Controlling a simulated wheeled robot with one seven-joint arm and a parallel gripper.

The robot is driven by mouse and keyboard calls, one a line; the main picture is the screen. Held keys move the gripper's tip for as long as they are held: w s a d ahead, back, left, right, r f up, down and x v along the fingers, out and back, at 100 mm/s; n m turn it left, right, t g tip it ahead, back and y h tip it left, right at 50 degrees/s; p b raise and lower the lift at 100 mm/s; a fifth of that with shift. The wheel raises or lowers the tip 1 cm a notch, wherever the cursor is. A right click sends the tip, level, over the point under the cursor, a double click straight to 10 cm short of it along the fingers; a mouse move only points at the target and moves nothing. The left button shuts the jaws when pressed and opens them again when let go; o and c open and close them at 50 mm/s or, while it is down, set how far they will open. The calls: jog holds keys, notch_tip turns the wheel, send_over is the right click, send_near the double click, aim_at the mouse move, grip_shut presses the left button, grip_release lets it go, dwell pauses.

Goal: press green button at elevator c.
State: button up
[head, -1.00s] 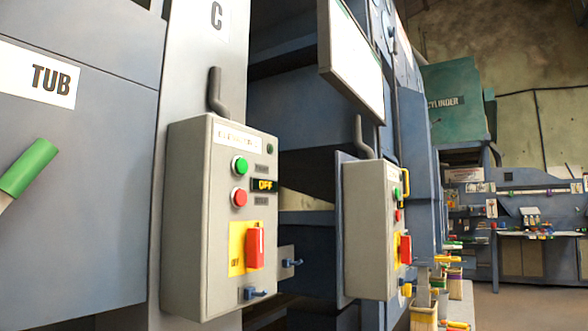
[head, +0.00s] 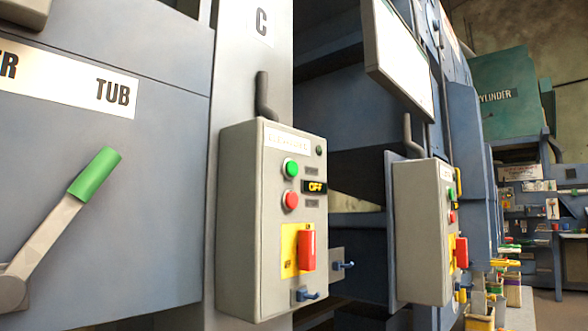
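The control box of elevator C (head: 240,220) is a grey cabinet on a pale column, below a "C" sign (head: 262,23). Its green button (head: 291,168) is near the top of the front face, above a red button (head: 291,200). A small display (head: 314,187) to their right reads "OFF". A red switch handle (head: 307,250) sits on a yellow plate lower down. My gripper does not show in the head view.
A second similar control box (head: 421,230) stands further back on the right. A green-handled lever (head: 95,175) sticks out of the panel labelled "TUB" at left. A blue hook (head: 308,296) projects low on the C box. Bins (head: 480,317) stand at lower right.

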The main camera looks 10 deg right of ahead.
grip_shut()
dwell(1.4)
